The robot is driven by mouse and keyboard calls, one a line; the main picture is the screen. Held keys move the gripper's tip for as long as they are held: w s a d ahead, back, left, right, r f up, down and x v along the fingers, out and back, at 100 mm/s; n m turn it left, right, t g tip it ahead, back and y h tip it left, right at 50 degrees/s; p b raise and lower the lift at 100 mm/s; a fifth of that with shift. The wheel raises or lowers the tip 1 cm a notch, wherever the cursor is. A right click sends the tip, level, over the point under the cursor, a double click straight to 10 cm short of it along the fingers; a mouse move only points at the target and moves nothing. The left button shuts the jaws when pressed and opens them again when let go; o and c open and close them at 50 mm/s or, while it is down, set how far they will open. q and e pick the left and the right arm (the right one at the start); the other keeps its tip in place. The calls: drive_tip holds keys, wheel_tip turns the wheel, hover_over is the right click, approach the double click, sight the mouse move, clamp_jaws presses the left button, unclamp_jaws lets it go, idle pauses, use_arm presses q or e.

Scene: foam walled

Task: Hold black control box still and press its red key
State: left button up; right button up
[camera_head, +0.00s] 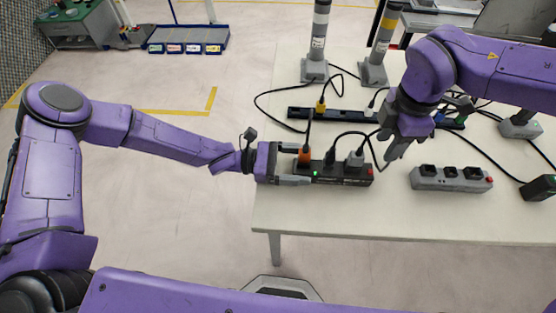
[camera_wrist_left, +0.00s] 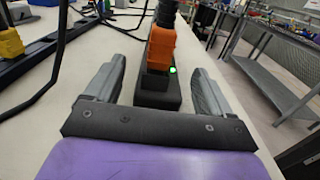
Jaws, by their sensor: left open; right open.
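The black control box (camera_head: 340,178) is a long black strip near the table's front edge, with an orange plug (camera_head: 304,158), further plugs, and a green light. Its red key (camera_head: 369,171) is at the right end. My left gripper (camera_head: 306,166) is open at the box's left end, one finger on each side. In the left wrist view the box (camera_wrist_left: 158,98) lies between the left gripper's fingers (camera_wrist_left: 158,66), with visible gaps. My right gripper (camera_head: 389,149) is open and empty, pointing down behind and right of the red key.
A grey socket strip (camera_head: 440,183) with its own red button stands to the right. Behind lie a dark rail (camera_head: 300,112), loose black cables and two signal towers (camera_head: 316,65). The table (camera_head: 320,222) is bare in front of the box.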

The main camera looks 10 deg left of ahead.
use_arm(q)
drive_tip(key=shift+d, duration=0.55)
use_arm(e)
drive_tip(key=shift+a, duration=0.1)
use_arm(q)
drive_tip(key=c, duration=1.2)
use_arm(e)
clamp_jaws()
idle(0.3)
